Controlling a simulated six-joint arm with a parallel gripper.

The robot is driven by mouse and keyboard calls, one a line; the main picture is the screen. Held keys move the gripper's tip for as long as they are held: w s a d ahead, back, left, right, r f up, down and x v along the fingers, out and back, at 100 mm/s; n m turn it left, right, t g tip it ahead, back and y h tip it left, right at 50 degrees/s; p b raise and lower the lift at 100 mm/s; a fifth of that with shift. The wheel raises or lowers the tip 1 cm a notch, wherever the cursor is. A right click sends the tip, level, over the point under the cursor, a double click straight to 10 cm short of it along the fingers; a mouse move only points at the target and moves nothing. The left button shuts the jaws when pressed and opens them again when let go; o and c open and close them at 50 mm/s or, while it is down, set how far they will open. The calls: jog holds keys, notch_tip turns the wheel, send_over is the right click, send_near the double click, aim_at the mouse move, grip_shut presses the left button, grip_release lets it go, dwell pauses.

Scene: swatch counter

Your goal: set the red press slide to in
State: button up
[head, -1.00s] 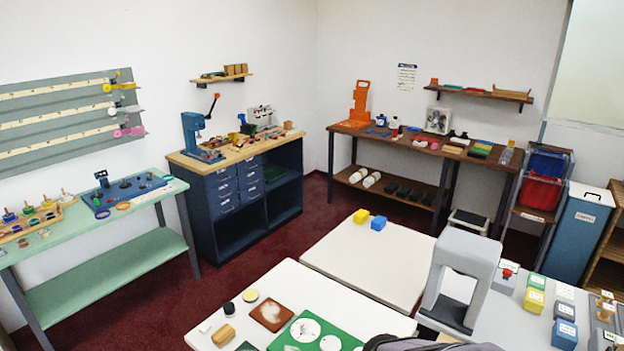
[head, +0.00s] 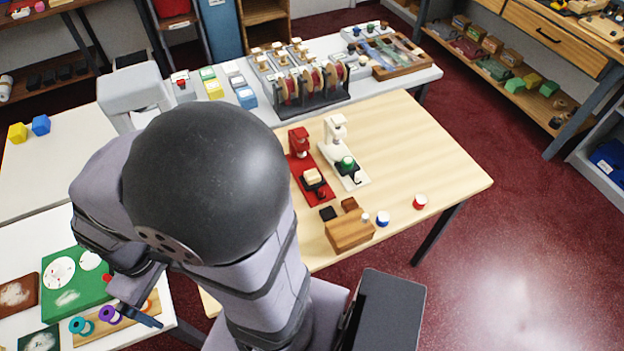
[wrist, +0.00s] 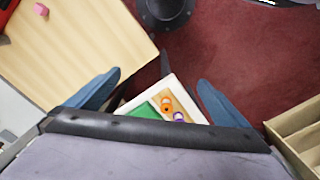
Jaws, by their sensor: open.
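The red press (head: 300,147) stands on the light wooden table, left of a white press (head: 335,132). A cream block (head: 312,175) sits low at the front of the red press, with a dark part just before it. I cannot tell clearly how far in or out its slide is. My gripper (head: 142,296) is at the lower left, over the white table and well away from the press. In the wrist view my gripper (wrist: 158,98) has its two blue fingers spread apart with nothing between them.
A wooden block (head: 349,231), a blue-and-white pot (head: 383,219) and a red-and-white pot (head: 420,202) stand before the presses. A black rack of spools (head: 310,90) is behind. A green board (head: 75,285) lies on the white table.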

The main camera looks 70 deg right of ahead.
jog(key=shift+c, duration=0.6)
jog(key=c, duration=0.5)
jog(key=shift+w+d, duration=0.2)
jog(key=shift+d, duration=0.05)
jog(key=c, duration=0.5)
jog(key=w+d+m, duration=0.1)
jog(key=d, duration=0.2)
jog(key=w+d+f+m+b, duration=0.1)
jog(key=d, duration=0.2)
jog(key=w+d+m+b, duration=0.1)
jog(key=d+m, duration=0.1)
jog(key=d, duration=0.1)
jog(key=shift+w+f, duration=0.35)
jog(key=shift+w, duration=0.05)
jog(key=c, duration=0.6)
jog(key=shift+o, duration=0.2)
jog(key=d+f+m+b, duration=0.25)
jog(key=d+m, duration=0.25)
jog(key=d, duration=0.8)
jog(key=m+b, duration=0.2)
jog(key=m, duration=0.7)
send_over(321, 190)
notch_tip(321, 190, down, 8)
jog(key=shift+s+r, duration=0.1)
jog(key=shift+r, duration=0.15)
jog(key=shift+f+p, duration=1.05)
jog(key=shift+f, duration=2.6)
jog(key=shift+c, duration=0.3)
